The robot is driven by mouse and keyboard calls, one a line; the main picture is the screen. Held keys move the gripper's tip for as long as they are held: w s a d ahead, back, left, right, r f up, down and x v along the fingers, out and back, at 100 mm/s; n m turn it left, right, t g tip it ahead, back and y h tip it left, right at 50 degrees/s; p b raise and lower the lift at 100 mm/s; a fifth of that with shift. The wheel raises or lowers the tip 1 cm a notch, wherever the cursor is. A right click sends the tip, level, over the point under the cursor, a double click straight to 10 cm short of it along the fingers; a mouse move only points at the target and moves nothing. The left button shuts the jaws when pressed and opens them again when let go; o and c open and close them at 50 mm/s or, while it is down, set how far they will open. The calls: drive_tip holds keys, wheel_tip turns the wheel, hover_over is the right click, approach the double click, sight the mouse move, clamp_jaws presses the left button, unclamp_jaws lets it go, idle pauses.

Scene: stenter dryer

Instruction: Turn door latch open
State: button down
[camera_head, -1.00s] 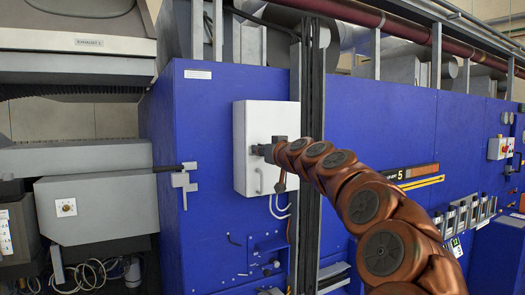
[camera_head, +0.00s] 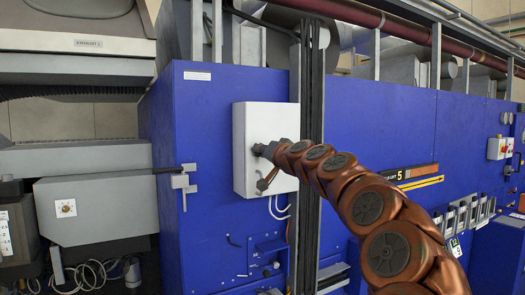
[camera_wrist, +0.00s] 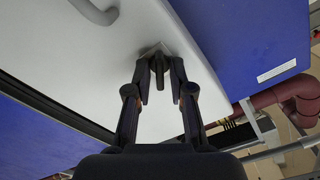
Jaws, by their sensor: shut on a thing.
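The white cabinet (camera_head: 251,119) is mounted on the blue machine wall, and its door looks closed. A small dark latch (camera_wrist: 158,72) on a light square plate stands out from the white door in the wrist view. My gripper (camera_wrist: 160,68) has its two fingers on either side of the latch and is shut on it. In the head view my gripper (camera_head: 264,150) is at the front of the cabinet, tilted, and hides the latch. A grey curved handle (camera_wrist: 96,11) on the same white face shows at the top of the wrist view.
Left of the cabinet, a metal latch bracket (camera_head: 184,182) sticks out from the blue wall. A dark vertical cable channel (camera_head: 311,90) runs just right of the cabinet. A grey box (camera_head: 98,220) stands at the left.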

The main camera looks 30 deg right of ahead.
drive_tip(key=m+p, duration=0.1)
drive_tip(key=m, duration=0.2)
drive_tip(key=shift+r+m, duration=0.15)
drive_tip(key=shift+m, duration=0.25)
drive_tip(key=m+p, duration=0.2)
drive_tip(key=m, duration=0.1)
drive_tip(key=shift+m, duration=0.3)
drive_tip(key=shift+f+m+p, duration=0.25)
drive_tip(key=shift+m+p, duration=0.85)
drive_tip(key=shift+m, duration=0.5)
drive_tip(key=shift+d, duration=0.1)
drive_tip(key=c, duration=1.3)
unclamp_jaws()
drive_tip(key=shift+s, duration=0.1)
drive_tip(key=shift+s+a, duration=0.15)
drive_tip(key=shift+s, duration=1.85)
drive_tip(key=shift+s+a, duration=0.2)
drive_tip(key=shift+s, duration=1.75)
drive_tip(key=shift+s+a, duration=0.15)
drive_tip(key=shift+s, duration=1.85)
